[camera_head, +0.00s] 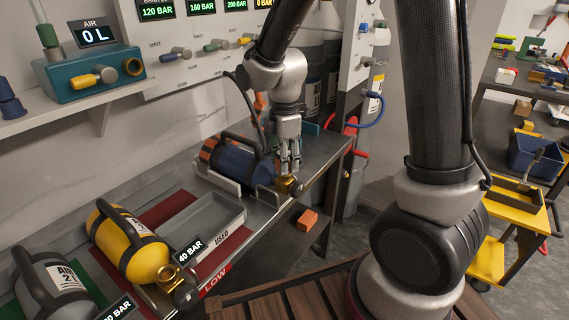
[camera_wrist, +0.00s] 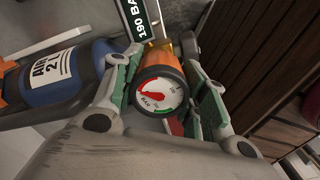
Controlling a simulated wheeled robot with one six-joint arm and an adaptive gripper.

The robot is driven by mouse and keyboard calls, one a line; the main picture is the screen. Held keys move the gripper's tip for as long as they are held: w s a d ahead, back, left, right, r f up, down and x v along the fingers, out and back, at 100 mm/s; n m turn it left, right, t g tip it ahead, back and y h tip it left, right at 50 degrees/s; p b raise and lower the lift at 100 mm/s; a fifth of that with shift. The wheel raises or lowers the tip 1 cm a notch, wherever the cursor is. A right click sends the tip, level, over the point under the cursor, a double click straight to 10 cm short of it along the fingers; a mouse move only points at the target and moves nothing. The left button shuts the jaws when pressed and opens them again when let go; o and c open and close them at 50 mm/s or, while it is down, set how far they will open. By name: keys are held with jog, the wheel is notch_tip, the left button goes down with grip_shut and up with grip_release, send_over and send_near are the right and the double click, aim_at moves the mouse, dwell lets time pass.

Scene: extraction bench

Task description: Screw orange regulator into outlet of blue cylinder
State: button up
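The blue cylinder (camera_head: 236,163) lies on its side in a cradle near the right end of the bench, with an orange base and a black handle. Its brass outlet (camera_head: 287,186) faces right. The cylinder also shows at left in the wrist view (camera_wrist: 60,78). My gripper (camera_head: 291,162) is just above the outlet end, pointing down. In the wrist view its green-padded fingers stand on both sides of the orange regulator (camera_wrist: 187,64) and appear closed on it. The regulator's round gauge (camera_wrist: 160,95) faces the camera. Whether its far end touches the outlet is hidden.
A yellow cylinder (camera_head: 128,243) and a grey cylinder (camera_head: 53,283) lie further left on the bench. An empty grey tray (camera_head: 205,222) marked USED is between. An orange block (camera_head: 307,220) sits lower, below the bench edge. A panel with gauges is on the wall behind.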

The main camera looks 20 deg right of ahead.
jog(key=shift+c, duration=0.8)
jog(key=m, duration=1.5)
jog(key=shift+m, duration=0.4)
jog(key=m, duration=1.1)
jog(key=shift+m, duration=0.3)
jog(key=o, duration=1.2)
jog(key=shift+f, duration=0.1)
jog(key=shift+c, duration=0.2)
